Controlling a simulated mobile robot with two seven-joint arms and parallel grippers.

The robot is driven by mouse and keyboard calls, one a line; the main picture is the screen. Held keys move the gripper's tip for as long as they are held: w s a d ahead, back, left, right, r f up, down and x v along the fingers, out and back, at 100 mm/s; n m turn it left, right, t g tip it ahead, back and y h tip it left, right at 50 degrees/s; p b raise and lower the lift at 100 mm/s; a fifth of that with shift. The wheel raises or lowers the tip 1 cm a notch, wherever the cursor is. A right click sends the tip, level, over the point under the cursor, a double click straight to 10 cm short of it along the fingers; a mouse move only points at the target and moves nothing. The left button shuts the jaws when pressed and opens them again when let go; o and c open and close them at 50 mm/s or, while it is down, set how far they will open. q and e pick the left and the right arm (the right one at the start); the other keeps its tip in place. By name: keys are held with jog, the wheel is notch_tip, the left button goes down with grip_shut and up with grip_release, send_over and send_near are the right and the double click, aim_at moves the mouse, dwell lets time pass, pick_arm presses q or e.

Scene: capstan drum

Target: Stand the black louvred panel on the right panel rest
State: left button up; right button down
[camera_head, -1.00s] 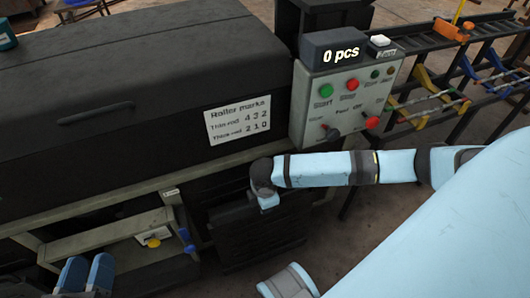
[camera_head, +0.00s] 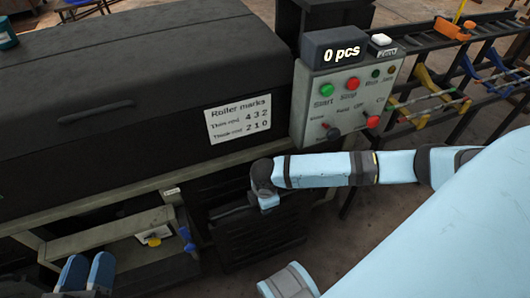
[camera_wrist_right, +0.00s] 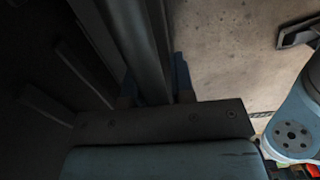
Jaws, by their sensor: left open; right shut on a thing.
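The black louvred panel (camera_head: 262,240) is upright below the machine's front edge in the head view. My right gripper (camera_head: 268,203) is shut on its top edge. In the right wrist view the panel's dark upper bar (camera_wrist_right: 147,45) runs between the blue fingers of my right gripper (camera_wrist_right: 155,82). My left gripper (camera_head: 85,274) is open and empty at the bottom left of the head view, with its two blue fingers apart. I cannot make out the right panel rest, nor whether the panel's lower edge touches anything.
The black machine cover (camera_head: 130,80) fills the left. A control box (camera_head: 345,100) with coloured buttons and a display reading 0 pcs stands right of it. An open bay (camera_head: 110,240) with a yellow knob and blue parts lies left of the panel.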

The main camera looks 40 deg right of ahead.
jog(key=c, duration=0.9)
grip_release()
jog(key=shift+s+f, duration=0.1)
jog(key=shift+f, duration=0.1)
notch_tip(320, 180, up, 12)
jog(key=p, duration=0.5)
jog(key=shift+f, duration=0.15)
jog(key=shift+r+p, duration=0.45)
jog(key=shift+r, duration=0.5)
pick_arm(q)
jog(key=r, duration=0.1)
jog(key=r+t, duration=0.1)
jog(key=r, duration=0.1)
jog(key=a+r+t, duration=0.1)
jog(key=r, duration=0.1)
jog(key=shift+a+r+n+y, duration=0.1)
jog(key=shift+r+n+y, duration=0.1)
jog(key=shift+n+y, duration=0.15)
pick_arm(e)
jog(key=shift+r, duration=0.25)
